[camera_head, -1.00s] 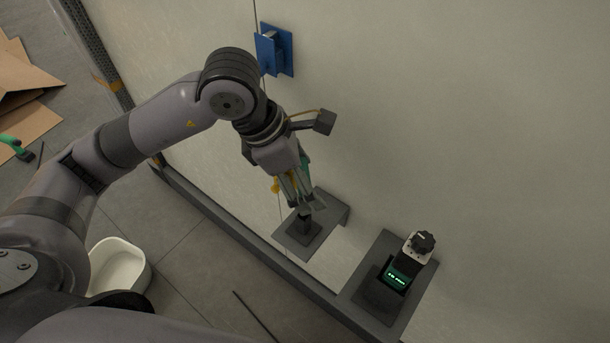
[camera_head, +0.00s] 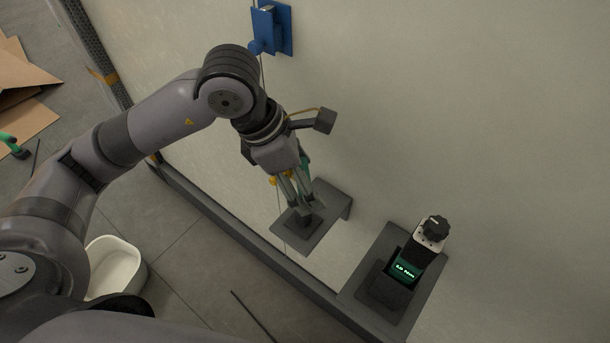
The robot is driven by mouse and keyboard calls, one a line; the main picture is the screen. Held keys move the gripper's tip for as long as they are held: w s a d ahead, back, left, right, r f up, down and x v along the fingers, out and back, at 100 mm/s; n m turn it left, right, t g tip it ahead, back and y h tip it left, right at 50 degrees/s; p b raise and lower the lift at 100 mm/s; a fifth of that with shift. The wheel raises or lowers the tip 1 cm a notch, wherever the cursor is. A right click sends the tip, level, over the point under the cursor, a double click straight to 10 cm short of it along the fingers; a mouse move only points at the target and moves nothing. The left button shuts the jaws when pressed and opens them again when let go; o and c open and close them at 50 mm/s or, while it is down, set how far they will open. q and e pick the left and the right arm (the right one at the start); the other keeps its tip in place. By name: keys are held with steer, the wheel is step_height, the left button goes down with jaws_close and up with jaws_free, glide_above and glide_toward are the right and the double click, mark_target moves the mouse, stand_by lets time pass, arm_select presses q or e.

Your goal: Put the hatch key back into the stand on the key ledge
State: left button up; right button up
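My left gripper (camera_head: 303,205) points down over the dark key ledge (camera_head: 332,215) on the wall, its fingertips at the small dark stand (camera_head: 297,224). A yellow piece (camera_head: 273,182) shows beside and behind the fingers and looks like part of the hatch key. The fingers hide most of it, so I cannot tell whether they grip it or whether its lower end is in the stand. My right gripper is not in view.
A second dark ledge to the right carries a device with a black knob (camera_head: 437,228) and a lit green display (camera_head: 404,270). A blue bracket (camera_head: 284,30) is on the wall above. A white bin (camera_head: 118,262) and cardboard (camera_head: 25,95) are on the floor.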

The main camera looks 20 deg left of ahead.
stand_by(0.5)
arm_select(q)
steer(key=shift+f+b, duration=1.35)
steer(key=shift+b, duration=0.25)
stand_by(0.9)
steer(key=o, duration=1.7)
steer(key=shift+o, duration=0.2)
steer(key=shift+r, duration=0.1)
steer(key=v, duration=1.2)
step_height(320, 180, up, 6)
steer(key=p, duration=0.4)
